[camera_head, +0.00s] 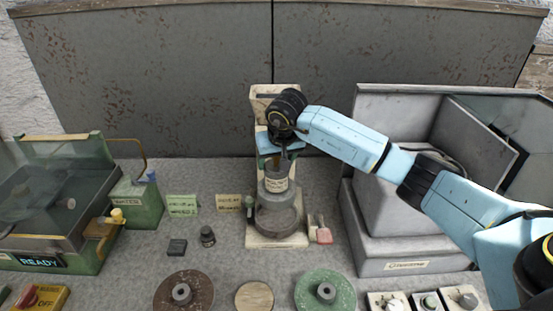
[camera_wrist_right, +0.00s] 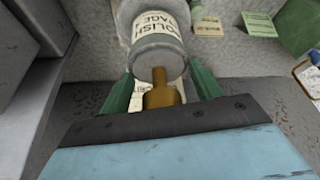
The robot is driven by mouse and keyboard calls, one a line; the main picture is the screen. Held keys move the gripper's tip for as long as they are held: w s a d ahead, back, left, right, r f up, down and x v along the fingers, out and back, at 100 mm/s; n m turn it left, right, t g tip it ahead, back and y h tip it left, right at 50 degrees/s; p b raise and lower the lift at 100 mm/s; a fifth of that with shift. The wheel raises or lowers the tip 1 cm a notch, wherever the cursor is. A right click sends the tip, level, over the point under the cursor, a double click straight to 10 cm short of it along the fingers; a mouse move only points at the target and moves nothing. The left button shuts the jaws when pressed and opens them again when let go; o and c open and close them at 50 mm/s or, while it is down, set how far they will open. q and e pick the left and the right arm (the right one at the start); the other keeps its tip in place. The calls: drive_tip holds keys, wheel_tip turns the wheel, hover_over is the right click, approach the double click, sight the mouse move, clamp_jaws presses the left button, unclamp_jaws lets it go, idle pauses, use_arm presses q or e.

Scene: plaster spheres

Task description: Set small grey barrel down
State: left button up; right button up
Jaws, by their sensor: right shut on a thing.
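A small grey barrel (camera_head: 276,184) with a pale label hangs or stands upright at the cream stand (camera_head: 256,240), above a grey round holder (camera_head: 279,218). In the right wrist view the barrel (camera_wrist_right: 158,45) shows the words "POLISH STAGE" and a brass knob (camera_wrist_right: 160,88) on its near end. My right gripper (camera_head: 281,152) is over the barrel, its green fingers (camera_wrist_right: 161,92) on either side of the knob and shut on it. I cannot tell whether the barrel's lower end touches the holder. My left gripper is not in view.
A grey open-fronted cabinet (camera_head: 400,250) stands close on the right, under my right arm. A green machine (camera_head: 70,205) is at the left. A red-brown disc (camera_head: 165,291), a wooden disc (camera_head: 254,297) and a green disc (camera_head: 305,289) lie in front. A small dark weight (camera_head: 208,236) stands left of the stand.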

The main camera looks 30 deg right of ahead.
sight(276, 172)
drive_tip(key=shift+r, duration=0.1)
drive_tip(key=shift+f+b, duration=2.2)
drive_tip(key=shift+f, duration=0.65)
drive_tip(key=shift+f+b, duration=1.15)
drive_tip(key=shift+f, duration=0.1)
drive_tip(key=o, duration=1.6)
drive_tip(key=shift+a, duration=0.1)
drive_tip(key=shift+o, duration=1)
drive_tip(key=shift+s+f, duration=0.1)
drive_tip(key=shift+r+p, duration=1.3)
drive_tip(key=shift+r, duration=0.8)
